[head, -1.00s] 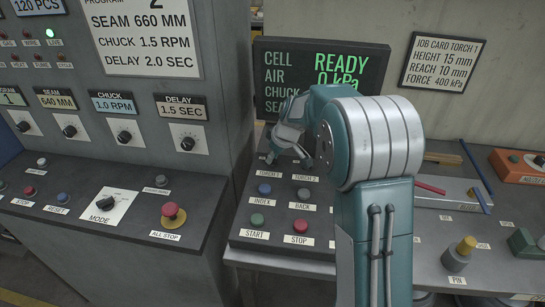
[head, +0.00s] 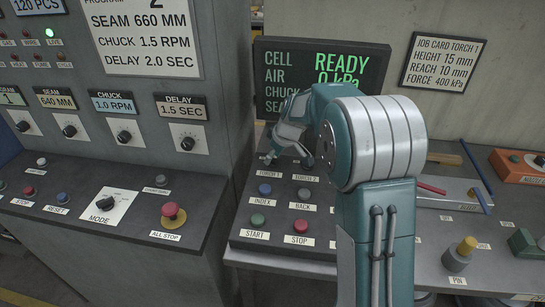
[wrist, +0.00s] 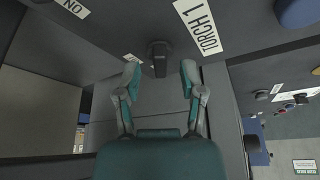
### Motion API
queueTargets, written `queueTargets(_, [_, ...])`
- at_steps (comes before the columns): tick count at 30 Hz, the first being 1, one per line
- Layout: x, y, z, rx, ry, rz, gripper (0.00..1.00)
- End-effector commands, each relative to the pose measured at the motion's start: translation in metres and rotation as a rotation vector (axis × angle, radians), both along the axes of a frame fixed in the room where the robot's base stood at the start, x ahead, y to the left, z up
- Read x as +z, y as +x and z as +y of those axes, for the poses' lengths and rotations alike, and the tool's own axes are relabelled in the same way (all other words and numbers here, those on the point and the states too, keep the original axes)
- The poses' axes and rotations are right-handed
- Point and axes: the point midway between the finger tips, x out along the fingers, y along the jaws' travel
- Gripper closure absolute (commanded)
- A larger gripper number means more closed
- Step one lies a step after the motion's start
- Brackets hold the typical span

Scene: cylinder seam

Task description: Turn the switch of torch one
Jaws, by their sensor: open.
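The torch one switch (wrist: 159,58) is a small dark lever knob in the wrist view, next to a white label (wrist: 198,26) reading TORCH 1. My gripper (wrist: 160,75) is open, with one finger on each side of the switch and visible gaps between. I cannot tell from this view whether the fingertips reach its depth. In the head view my gripper (head: 287,160) is over the upper part of the button panel (head: 275,226), by the TORCH 1 label (head: 268,172). The switch itself is hidden there by my gripper.
INDEX (head: 265,190), BACK (head: 304,194), START (head: 257,219) and STOP (head: 300,226) buttons sit on the same panel, below my gripper. A display (head: 322,70) reading READY stands behind. A red ALL STOP button (head: 173,215) is on the left console.

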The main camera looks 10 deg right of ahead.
Motion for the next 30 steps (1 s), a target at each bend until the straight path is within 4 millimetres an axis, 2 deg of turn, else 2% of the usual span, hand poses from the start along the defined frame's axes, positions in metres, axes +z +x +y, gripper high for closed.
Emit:
queueTargets(12, [0.077,-0.023,-0.020,-0.002,-0.001,-0.005,0.49])
queueTargets(15, [0.091,-0.028,-0.023,0.000,-0.002,-0.003,0.49])
queueTargets(21, [0.104,-0.032,-0.027,0.001,-0.002,0.000,0.49])
queueTargets(30, [0.105,-0.033,-0.026,-0.002,-0.002,0.000,0.49])
